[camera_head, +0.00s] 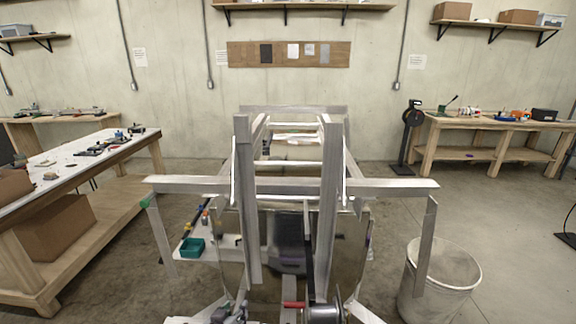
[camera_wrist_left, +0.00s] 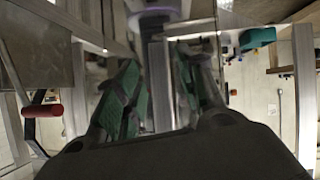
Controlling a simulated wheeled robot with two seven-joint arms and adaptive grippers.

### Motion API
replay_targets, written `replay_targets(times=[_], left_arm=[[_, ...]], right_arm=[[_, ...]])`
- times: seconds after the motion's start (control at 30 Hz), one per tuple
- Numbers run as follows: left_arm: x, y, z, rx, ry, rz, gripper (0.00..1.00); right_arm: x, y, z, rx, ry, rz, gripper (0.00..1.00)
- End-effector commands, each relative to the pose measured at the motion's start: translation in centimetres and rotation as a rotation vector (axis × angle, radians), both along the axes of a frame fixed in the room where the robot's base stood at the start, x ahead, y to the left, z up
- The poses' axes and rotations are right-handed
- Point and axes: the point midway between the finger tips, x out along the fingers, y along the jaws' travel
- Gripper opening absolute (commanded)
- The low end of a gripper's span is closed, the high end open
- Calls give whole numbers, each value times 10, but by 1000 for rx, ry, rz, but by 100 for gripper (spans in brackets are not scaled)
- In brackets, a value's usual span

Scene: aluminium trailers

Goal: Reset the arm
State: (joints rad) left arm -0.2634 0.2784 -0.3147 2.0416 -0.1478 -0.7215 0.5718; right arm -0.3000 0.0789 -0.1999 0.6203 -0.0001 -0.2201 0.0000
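My left gripper (camera_head: 229,312) shows small and dark at the bottom edge of the head view, just left of the middle, low at the near end of the aluminium trailer frame (camera_head: 328,200). In the left wrist view its two green-lined fingers (camera_wrist_left: 160,85) stand apart with a gap between them, and I see nothing held there. A red handle (camera_head: 293,304) is to its right in the head view; it also shows at the left of the left wrist view (camera_wrist_left: 42,110). My right gripper does not show in either view.
A teal bin (camera_head: 191,248) sits beyond and left of my left gripper. A white bucket (camera_head: 446,275) stands at the right. A long workbench (camera_head: 70,165) is at the left, another bench (camera_head: 500,123) at the back right. Open floor lies at the right.

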Motion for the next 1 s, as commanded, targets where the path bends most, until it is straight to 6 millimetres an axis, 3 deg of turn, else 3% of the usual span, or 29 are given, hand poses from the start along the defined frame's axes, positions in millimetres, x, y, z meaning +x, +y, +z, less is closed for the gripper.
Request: replay_targets(times=[0.7,1.0], left_arm=[[-147,48,-2,216,493,-66,39],[-184,56,2,247,600,-113,39]], right_arm=[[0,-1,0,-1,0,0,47],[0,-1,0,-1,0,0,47]])
